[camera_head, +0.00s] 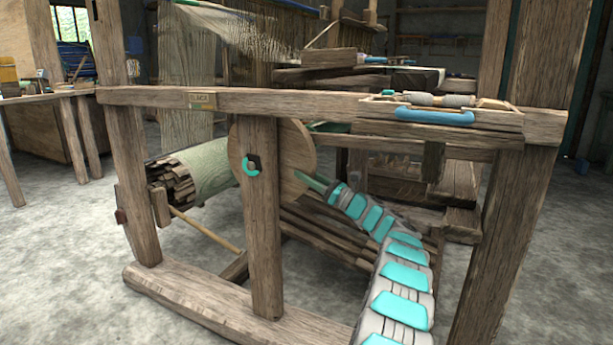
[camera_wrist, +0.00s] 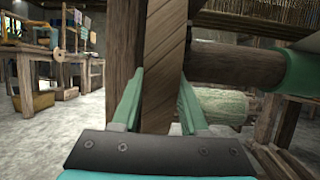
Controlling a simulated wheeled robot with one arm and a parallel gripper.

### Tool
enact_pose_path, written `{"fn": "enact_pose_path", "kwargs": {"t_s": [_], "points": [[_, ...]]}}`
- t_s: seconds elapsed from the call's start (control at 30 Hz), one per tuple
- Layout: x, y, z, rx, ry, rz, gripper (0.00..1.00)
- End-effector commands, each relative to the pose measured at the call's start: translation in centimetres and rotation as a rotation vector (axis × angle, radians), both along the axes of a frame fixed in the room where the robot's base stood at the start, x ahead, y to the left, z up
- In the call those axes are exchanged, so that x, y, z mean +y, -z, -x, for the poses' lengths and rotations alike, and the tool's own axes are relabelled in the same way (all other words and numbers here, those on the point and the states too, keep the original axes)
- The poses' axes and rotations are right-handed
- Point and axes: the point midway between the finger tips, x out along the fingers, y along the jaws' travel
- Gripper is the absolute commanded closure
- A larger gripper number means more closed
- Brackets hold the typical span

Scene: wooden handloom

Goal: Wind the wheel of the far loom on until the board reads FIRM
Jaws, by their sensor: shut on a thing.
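The wheel (camera_head: 296,150) of the loom is a flat wooden disc behind a front post, which hides its middle. My gripper (camera_head: 303,177) reaches in from the lower right to the wheel's right edge. In the wrist view the green fingers (camera_wrist: 160,82) stand on either side of the wheel's rim (camera_wrist: 162,50), seen edge-on, and are shut on it. A teal and black ring-shaped piece (camera_head: 251,165) sits on the post in front of the wheel.
A roll of pale green cloth (camera_head: 205,165) lies left of the wheel. The front post (camera_head: 262,230) and top rail (camera_head: 330,104) stand close to my arm. A tray with a blue handle (camera_head: 435,116) rests on the rail's right end. Open floor lies at the left.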

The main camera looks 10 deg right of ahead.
Motion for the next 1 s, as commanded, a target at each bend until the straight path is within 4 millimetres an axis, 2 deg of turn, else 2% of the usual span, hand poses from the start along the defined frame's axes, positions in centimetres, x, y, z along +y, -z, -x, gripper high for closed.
{"fn": "enact_pose_path", "kwargs": {"t_s": [0.1,1.0], "points": [[0.01,0.01,0.01,0.000,-0.001,0.000,1.00],[0.02,0.02,0.02,0.000,-0.001,0.000,1.00]]}}
